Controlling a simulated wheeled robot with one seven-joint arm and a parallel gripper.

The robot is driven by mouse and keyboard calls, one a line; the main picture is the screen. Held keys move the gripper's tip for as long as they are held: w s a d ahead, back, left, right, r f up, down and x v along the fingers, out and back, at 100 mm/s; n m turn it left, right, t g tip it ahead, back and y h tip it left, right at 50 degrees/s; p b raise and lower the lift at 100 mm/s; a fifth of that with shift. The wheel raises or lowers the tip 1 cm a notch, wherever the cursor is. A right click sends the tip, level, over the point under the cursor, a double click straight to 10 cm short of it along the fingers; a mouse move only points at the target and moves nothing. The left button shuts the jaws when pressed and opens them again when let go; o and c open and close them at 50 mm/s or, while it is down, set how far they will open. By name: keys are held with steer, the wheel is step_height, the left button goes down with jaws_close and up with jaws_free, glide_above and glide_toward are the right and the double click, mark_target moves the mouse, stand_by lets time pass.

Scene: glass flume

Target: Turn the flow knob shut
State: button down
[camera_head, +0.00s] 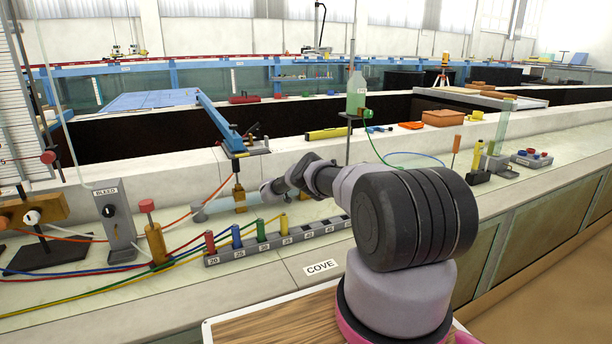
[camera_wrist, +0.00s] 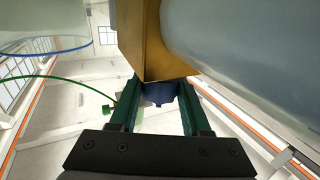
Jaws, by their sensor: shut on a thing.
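In the wrist view a dark blue knob (camera_wrist: 158,92) sticks out of a brass block (camera_wrist: 146,45), and the green fingers of my gripper (camera_wrist: 157,98) are shut on it, one on each side. The block sits against a thick pale pipe (camera_wrist: 240,50). No label naming the flow knob shows there, nor any mark of how far it is turned. In the head view my arm reaches toward a brass fitting (camera_head: 239,196) on a clear tube (camera_head: 222,205). My fingers and the blue knob cannot be made out in that view.
A box marked BLEED (camera_head: 115,220) and a red-topped brass post (camera_head: 153,236) stand on the left. A numbered rack (camera_head: 275,240) with coloured plugs lies in front of my arm.

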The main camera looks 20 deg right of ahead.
steer(key=shift+w+a, duration=0.1)
steer(key=shift+a, duration=0.3)
steer(key=shift+c, duration=1.9)
jaws_free()
steer(key=shift+w+f, duration=0.1)
steer(key=shift+d, duration=0.1)
steer(key=v, duration=1.1)
steer(key=shift+d, duration=0.1)
